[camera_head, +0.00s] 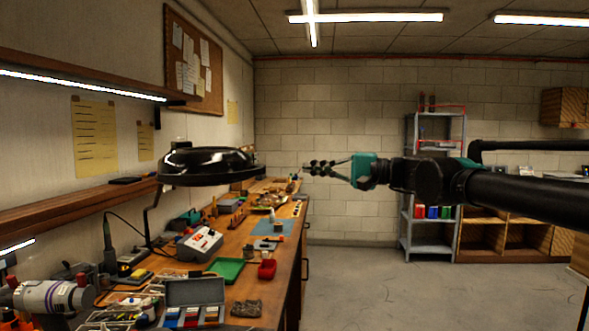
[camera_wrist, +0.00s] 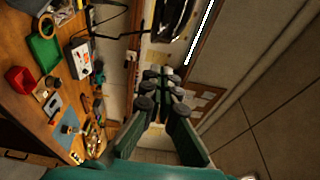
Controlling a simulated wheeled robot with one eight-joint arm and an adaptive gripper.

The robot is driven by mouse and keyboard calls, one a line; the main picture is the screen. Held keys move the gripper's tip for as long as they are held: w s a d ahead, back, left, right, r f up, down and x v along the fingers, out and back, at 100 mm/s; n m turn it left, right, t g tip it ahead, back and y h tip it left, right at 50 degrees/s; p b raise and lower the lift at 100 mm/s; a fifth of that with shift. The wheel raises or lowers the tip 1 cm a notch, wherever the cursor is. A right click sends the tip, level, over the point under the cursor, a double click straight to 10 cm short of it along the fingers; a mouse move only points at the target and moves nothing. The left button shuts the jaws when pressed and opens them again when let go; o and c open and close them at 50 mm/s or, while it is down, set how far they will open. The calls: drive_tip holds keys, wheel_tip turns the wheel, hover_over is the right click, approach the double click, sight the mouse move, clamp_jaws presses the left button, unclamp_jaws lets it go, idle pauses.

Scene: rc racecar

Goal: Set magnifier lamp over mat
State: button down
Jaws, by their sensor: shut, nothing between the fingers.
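The magnifier lamp's black round head (camera_head: 208,165) hangs on a bent arm above the left side of the workbench. It shows partly at the top of the wrist view (camera_wrist: 172,18). The mat looks like the blue sheet (camera_head: 270,227) lying farther back on the bench, with small items around it; it also shows in the wrist view (camera_wrist: 68,122). My gripper (camera_head: 308,168) is shut and empty in the air, to the right of the lamp head and apart from it. Its fingertips (camera_wrist: 160,88) are together in the wrist view.
The wooden workbench (camera_head: 262,290) holds a green tray (camera_head: 226,268), a red bin (camera_head: 267,269), a white soldering station (camera_head: 200,243) and an open parts case (camera_head: 194,292). A wall shelf (camera_head: 70,205) runs along the left. The floor right of the bench is clear.

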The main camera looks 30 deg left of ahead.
sight(179, 176)
drive_tip(key=s+a, duration=0.4)
drive_tip(key=a, duration=0.7)
drive_tip(key=shift+s, duration=0.25)
drive_tip(key=s+a, duration=0.2)
drive_tip(key=s, duration=0.5)
drive_tip(key=s+a, duration=0.1)
drive_tip(key=s, duration=0.6)
drive_tip(key=s+a, duration=0.2)
drive_tip(key=s, duration=0.4)
drive_tip(key=shift+s+a, duration=0.35)
drive_tip(key=shift+s, duration=0.05)
drive_tip(key=shift+s+r, duration=0.1)
drive_tip(key=shift+s, duration=0.25)
